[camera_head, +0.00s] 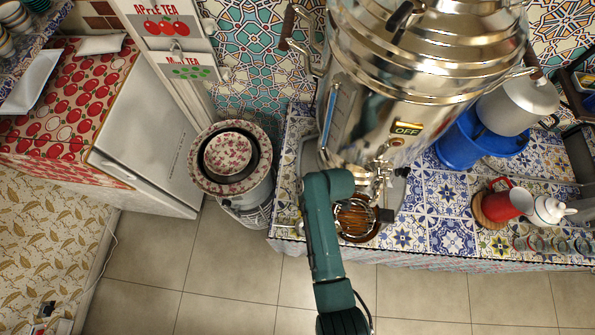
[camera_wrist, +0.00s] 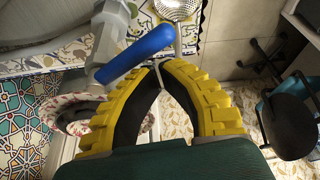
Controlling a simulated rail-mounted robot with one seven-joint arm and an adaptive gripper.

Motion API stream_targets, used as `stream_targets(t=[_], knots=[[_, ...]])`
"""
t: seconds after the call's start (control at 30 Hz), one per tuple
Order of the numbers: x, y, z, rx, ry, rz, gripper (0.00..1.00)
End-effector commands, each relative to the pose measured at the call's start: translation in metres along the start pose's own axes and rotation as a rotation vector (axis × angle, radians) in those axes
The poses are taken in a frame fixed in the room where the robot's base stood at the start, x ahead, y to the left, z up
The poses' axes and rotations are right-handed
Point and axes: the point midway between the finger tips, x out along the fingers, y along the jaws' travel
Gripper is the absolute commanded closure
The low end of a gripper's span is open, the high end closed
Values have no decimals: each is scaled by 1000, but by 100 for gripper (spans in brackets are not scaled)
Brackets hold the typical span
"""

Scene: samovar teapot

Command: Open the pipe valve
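In the wrist view, the pipe valve has a blue lever handle (camera_wrist: 137,54) on a grey pipe body (camera_wrist: 105,45). The handle slants up and to the right. My gripper (camera_wrist: 159,66) has yellow ribbed fingers with dark inner pads, and their tips come together with no object visible between them. The tips are just below and beside the handle in the picture; I cannot tell whether they touch it. In the head view, my teal arm reaches the counter front below the large shiny samovar (camera_head: 420,70). My gripper and the blue handle are hidden there.
A metal strainer (camera_wrist: 178,8) is close beyond the fingertips. A bin with patterned bowls (camera_head: 232,155) stands left of the counter. A red mug (camera_head: 514,203), a blue bucket (camera_head: 460,148) and a kettle (camera_head: 518,105) are on the right. The floor in front is clear.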

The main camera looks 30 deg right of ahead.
Motion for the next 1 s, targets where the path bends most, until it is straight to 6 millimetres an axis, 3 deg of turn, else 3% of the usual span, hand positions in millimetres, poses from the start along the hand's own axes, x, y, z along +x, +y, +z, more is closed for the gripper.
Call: stream_targets(t=[0.4, 1.0], knots=[[-4, 1, 14, 5, -1, 0, 100], [-6, 1, 18, 7, -6, 2, 100]])
